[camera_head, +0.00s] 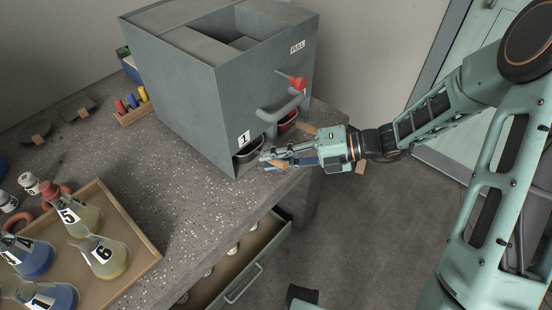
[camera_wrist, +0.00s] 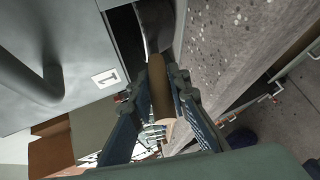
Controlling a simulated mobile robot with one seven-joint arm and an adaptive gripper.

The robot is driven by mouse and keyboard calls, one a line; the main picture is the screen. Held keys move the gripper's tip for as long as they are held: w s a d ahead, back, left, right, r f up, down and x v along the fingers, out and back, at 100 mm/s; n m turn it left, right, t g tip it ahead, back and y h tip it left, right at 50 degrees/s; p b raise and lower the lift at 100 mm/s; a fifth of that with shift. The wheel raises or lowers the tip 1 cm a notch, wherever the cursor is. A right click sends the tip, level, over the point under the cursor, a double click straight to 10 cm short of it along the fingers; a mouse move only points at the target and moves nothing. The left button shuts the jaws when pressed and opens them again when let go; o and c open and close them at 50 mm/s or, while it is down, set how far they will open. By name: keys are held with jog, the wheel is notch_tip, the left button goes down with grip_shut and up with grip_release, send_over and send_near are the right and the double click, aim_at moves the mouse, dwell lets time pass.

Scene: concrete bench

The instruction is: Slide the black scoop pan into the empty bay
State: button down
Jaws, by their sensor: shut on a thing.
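The grey cabinet (camera_head: 185,90) stands on the bench with low bays in its front. The black scoop pan (camera_head: 250,149) sits at the bay by the label marked 1 (camera_head: 244,138), at least partly inside; its far end is hidden. My gripper (camera_head: 270,160) is shut on the pan's wooden handle (camera_head: 280,164), just in front of the cabinet. In the wrist view the handle (camera_wrist: 160,92) lies between the two fingers, and the dark pan (camera_wrist: 156,25) reaches into the opening beside the cabinet's front. How deep it sits I cannot tell.
A red pan (camera_head: 287,121) sits in the neighbouring bay, its wooden handle (camera_head: 305,128) sticking out near my gripper. A wooden tray (camera_head: 125,220) of flasks stands at left; an open drawer (camera_head: 245,260) lies below the bench edge.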

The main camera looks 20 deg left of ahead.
jog(key=c, duration=1.7)
grip_release()
jog(key=shift+c, duration=0.2)
jog(key=v, duration=1.2)
